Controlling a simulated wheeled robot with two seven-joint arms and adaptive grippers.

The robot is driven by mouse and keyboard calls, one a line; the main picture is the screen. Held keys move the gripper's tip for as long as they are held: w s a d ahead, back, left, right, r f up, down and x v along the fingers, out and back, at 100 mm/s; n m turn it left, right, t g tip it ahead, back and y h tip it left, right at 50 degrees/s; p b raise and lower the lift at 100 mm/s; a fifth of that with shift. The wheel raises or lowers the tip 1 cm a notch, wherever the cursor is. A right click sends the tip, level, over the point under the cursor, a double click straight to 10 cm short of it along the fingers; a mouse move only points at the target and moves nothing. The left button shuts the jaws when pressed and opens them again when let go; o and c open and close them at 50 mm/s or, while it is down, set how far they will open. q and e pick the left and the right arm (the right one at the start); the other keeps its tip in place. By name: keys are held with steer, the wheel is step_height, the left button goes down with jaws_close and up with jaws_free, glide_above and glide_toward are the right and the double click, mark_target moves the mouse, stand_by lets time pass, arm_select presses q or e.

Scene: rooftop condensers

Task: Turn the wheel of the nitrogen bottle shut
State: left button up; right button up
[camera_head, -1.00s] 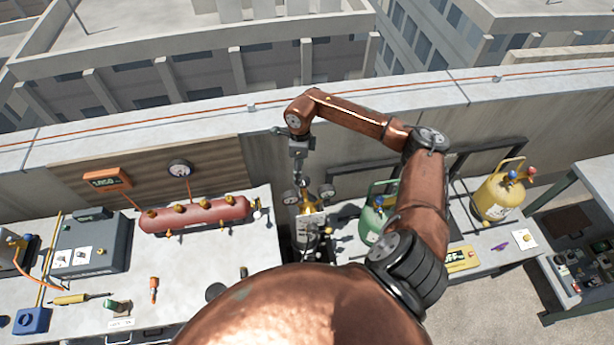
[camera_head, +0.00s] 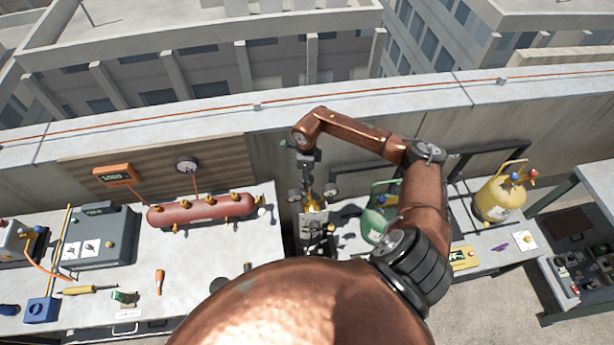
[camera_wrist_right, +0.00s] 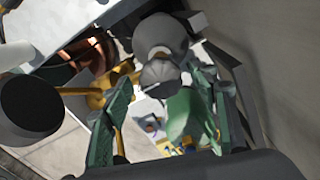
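The nitrogen bottle, seemingly the grey cylinder (camera_head: 313,236) with brass fittings and a dark gauge on each side, stands in the gap between the two benches. My right gripper (camera_head: 308,180) points down just above its top and hides the wheel in the head view. In the right wrist view, the green fingers of my right gripper (camera_wrist_right: 168,85) are apart. Grey rounded parts (camera_wrist_right: 160,42) show between and beyond them; whether these are the wheel, and whether a finger touches, I cannot tell. Brass fittings (camera_wrist_right: 100,95) lie by the left finger. My left gripper is out of view.
A green bottle (camera_head: 374,222) stands close right of the nitrogen bottle, and a yellow bottle (camera_head: 494,200) farther right. The left bench carries a red horizontal tank (camera_head: 200,210), a grey case (camera_head: 98,238) and hand tools. A parapet wall runs behind.

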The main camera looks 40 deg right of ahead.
steer(key=c, duration=1.1)
